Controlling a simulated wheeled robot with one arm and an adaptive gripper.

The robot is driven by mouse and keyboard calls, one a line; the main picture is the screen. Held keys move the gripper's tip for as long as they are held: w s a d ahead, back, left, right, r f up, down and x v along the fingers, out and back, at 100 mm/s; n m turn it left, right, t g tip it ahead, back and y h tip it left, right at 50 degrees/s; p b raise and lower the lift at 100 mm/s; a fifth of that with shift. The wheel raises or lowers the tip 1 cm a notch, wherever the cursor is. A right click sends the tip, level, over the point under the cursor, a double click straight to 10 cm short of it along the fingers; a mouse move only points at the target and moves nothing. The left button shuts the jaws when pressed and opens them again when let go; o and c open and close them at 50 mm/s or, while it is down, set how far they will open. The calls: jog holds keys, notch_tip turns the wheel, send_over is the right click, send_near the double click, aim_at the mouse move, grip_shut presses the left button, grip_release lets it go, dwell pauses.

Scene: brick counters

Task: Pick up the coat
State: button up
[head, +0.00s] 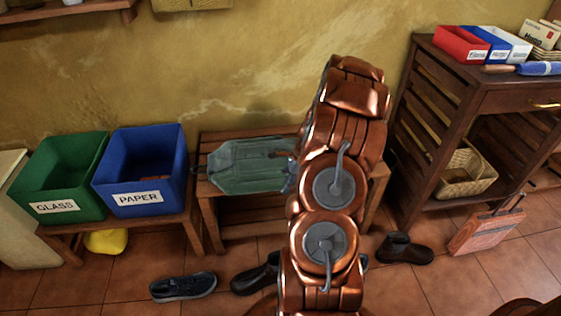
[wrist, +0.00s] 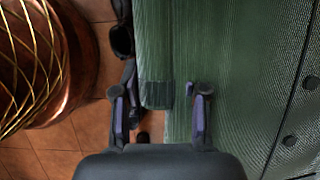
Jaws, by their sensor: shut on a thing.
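The coat (head: 245,165) is a green garment lying spread on a slatted wooden bench (head: 210,213) against the wall in the head view. In the wrist view the green cloth (wrist: 250,60), with dark round buttons, fills the upper middle and right. My gripper (wrist: 160,108) is at the coat's edge, its two fingers spaced apart with a flap of green cloth between them; it is shut on the coat. In the head view my copper arm hides most of my gripper and the coat's right end. The coat still lies on the bench.
Left of the bench stand a green GLASS bin (head: 60,185) and a blue PAPER bin (head: 142,175). Shoes (head: 183,287) and a dark boot (head: 404,249) lie on the tiled floor.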

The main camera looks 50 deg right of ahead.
grip_shut()
jog(key=shift+r, duration=0.1)
